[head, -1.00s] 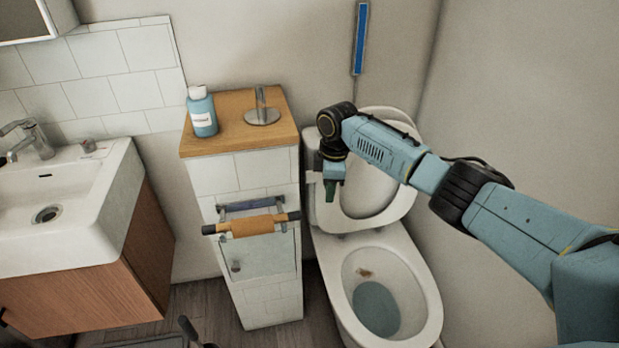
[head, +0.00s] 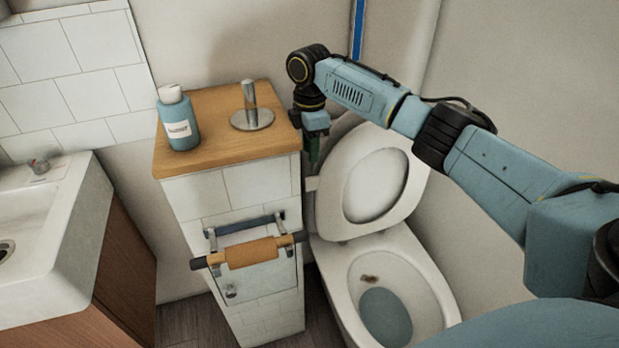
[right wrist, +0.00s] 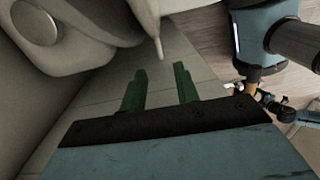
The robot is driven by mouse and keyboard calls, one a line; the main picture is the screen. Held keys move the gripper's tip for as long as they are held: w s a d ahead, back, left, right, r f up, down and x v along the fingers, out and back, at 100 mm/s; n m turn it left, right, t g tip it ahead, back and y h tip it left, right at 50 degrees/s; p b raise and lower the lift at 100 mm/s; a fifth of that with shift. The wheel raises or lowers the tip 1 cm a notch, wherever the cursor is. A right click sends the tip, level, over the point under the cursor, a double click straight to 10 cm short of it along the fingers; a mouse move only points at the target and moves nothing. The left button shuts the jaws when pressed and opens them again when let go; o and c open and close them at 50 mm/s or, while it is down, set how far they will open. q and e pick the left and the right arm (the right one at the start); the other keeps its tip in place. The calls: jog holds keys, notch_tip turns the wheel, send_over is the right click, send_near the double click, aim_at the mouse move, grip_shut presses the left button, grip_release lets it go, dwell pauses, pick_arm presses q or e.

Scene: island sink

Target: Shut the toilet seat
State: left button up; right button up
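The toilet seat (head: 413,188) is raised, a pale ring leaning back at the rear of the toilet bowl (head: 437,290). The lid (head: 375,187) shows through its opening. The bowl is uncovered. My right gripper (head: 313,152) points down beside the upper left edge of the raised seat, close to the cabinet's right side. In the right wrist view its two green fingers (right wrist: 160,84) are apart with nothing between them. Pale rounded surfaces fill that view's upper left; I cannot tell which toilet parts they are. My left gripper is not in view.
A tiled cabinet (head: 192,212) with a wooden top (head: 210,135) stands left of the toilet. A blue bottle (head: 178,125) and a metal holder (head: 252,118) stand on it. A paper roll bar (head: 252,253) sticks out in front. A sink (head: 48,225) is at the left.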

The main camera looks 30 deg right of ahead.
aim_at(311, 177)
notch_tip(311, 177, down, 8)
jog(key=shift+s+f+b, duration=0.1)
jog(key=shift+f+b, duration=0.1)
jog(key=shift+b, duration=0.95)
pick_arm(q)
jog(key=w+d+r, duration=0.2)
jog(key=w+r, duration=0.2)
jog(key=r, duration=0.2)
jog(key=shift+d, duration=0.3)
pick_arm(e)
jog(key=shift+f, duration=0.5)
jog(key=shift+c, duration=0.3)
grip_shut()
